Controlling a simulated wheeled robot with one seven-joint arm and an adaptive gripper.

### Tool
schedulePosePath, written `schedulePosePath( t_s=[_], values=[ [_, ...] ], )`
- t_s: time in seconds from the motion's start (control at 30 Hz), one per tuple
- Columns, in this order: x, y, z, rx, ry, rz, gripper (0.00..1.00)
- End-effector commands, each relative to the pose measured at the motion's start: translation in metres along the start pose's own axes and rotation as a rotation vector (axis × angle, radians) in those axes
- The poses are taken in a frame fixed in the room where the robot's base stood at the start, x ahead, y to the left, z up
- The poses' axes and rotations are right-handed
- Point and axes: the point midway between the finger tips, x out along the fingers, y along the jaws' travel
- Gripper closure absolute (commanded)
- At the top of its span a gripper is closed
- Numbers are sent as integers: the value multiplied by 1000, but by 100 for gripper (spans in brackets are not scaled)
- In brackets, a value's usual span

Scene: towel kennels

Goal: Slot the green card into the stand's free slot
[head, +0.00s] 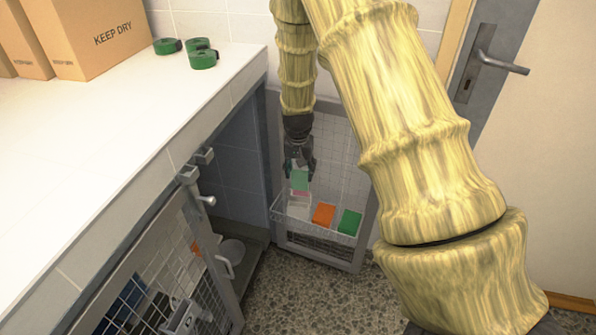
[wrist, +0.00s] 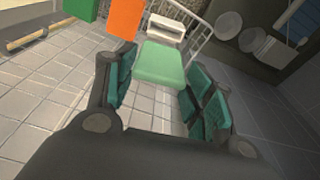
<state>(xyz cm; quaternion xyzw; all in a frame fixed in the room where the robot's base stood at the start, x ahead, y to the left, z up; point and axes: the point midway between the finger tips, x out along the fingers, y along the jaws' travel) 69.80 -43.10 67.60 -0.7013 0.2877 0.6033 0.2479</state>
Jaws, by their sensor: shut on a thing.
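My gripper (head: 300,166) points down in front of the open mesh door and is shut on a pale green card (head: 299,180). In the wrist view the card (wrist: 160,64) lies between the finger pads. A white stand (head: 298,201) is in the wire basket, directly below the card. In the wrist view the stand (wrist: 166,28) shows a dark slot-like opening, and the card's far edge comes close to it. I cannot tell whether they touch. The stand's slots are too small to make out fully.
The wire basket (head: 316,228) on the door also holds an orange block (head: 323,214) and a darker green block (head: 349,222), right of the stand. A white counter (head: 130,105) with green rolls (head: 203,59) and boxes is at left. Another mesh door (head: 165,275) stands below it.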

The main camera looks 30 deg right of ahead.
Motion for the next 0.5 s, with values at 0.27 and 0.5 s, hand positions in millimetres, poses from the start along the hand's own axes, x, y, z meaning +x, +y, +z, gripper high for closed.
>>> schedulePosePath(
  t_s=[0.27,0.5],
  values=[
    [12,-6,3,-9,0,-1,67],
    [25,-4,5,-7,0,-1,67]
  ],
)
